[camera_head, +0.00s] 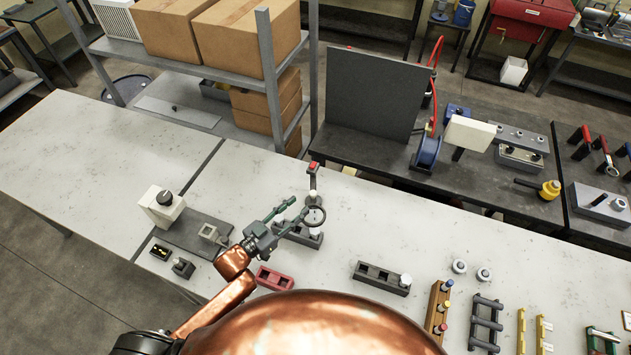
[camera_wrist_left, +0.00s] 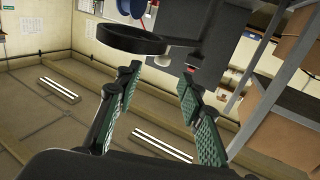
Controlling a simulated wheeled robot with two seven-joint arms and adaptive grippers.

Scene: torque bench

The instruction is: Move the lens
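The lens appears to be a dark round ring (camera_head: 316,215) over the bench. A short arm with a red knob (camera_head: 313,166) and a pale ball joint stands just behind it. The ring also shows in the left wrist view (camera_wrist_left: 118,38), beyond the left-hand finger. My left gripper (camera_head: 294,208) is just left of the ring, its green-padded fingers apart. In the left wrist view, the gap between the fingers (camera_wrist_left: 158,82) is empty. I cannot tell whether a finger touches the ring. My right gripper is not in view.
A dark block with sockets (camera_head: 314,240) lies below the ring. A red tray (camera_head: 274,279) and another socketed block (camera_head: 382,278) are nearer me. A white device (camera_head: 161,208) stands left on a dark plate. The bench's left part is clear.

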